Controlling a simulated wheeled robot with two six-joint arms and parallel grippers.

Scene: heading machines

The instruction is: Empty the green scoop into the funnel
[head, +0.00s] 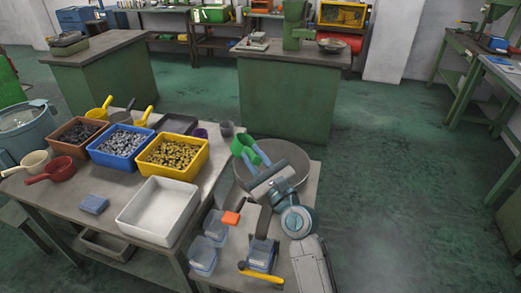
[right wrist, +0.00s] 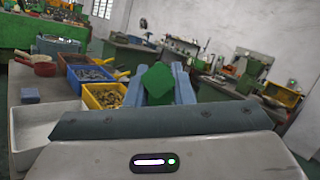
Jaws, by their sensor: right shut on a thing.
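My right gripper (head: 256,160) is shut on the green scoop (head: 243,147). It holds the scoop over the left rim of a wide round grey vessel (head: 292,158), which looks like the funnel. In the right wrist view, the end of the green scoop (right wrist: 158,84) shows between the two blue-grey fingers (right wrist: 158,82). The scoop's bowl is tilted in the head view, and I cannot tell whether anything is in it. The gripper and wrist cover part of the vessel. My left gripper is not in view.
Brown, blue (head: 121,147) and yellow (head: 172,157) bins of small parts stand on the table, with an empty white tray (head: 158,211) in front. Red (head: 50,172) and yellow scoops lie around. Clear containers (head: 203,255) stand near my arm. The floor at right is free.

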